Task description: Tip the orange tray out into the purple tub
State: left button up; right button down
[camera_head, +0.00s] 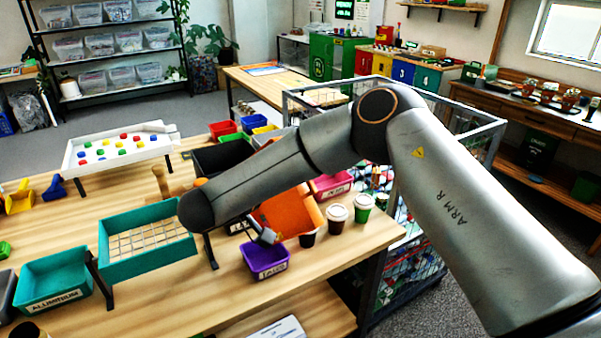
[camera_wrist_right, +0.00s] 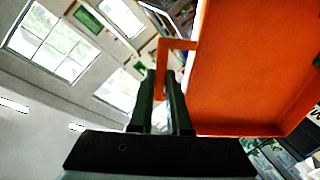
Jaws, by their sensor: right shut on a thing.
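The orange tray (camera_head: 290,212) is steeply tilted above the right part of the table, behind the purple tub (camera_head: 265,272). The tub stands upright near the table's front edge, with a white label on its front; its inside is mostly hidden. My right gripper (camera_head: 268,236) is at the tray's near side, just above the tub. In the right wrist view, the gripper (camera_wrist_right: 167,75) is shut on the handle of the orange tray (camera_wrist_right: 245,65). The part of the tray's inside that shows looks bare. My left gripper is not in view.
Cups (camera_head: 337,217) stand close to the right of the tray. A pink tub (camera_head: 330,186) is behind it. A teal mesh-bottomed sieve (camera_head: 148,243) and a teal aluminium bin (camera_head: 55,282) are to the left. Bare table lies between sieve and tub.

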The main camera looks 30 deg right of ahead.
jog(key=shift+a, duration=0.1)
jog(key=a+b, duration=0.1)
jog(key=s+a+h+b, duration=0.1)
jog(key=b, duration=0.1)
jog(key=a+h+b, duration=0.1)
jog(key=a+b, duration=0.1)
jog(key=shift+s+a+f+t, duration=0.15)
jog(key=shift+f+t, duration=0.1)
jog(key=shift+t, duration=0.15)
dwell(0.4)
dwell(0.5)
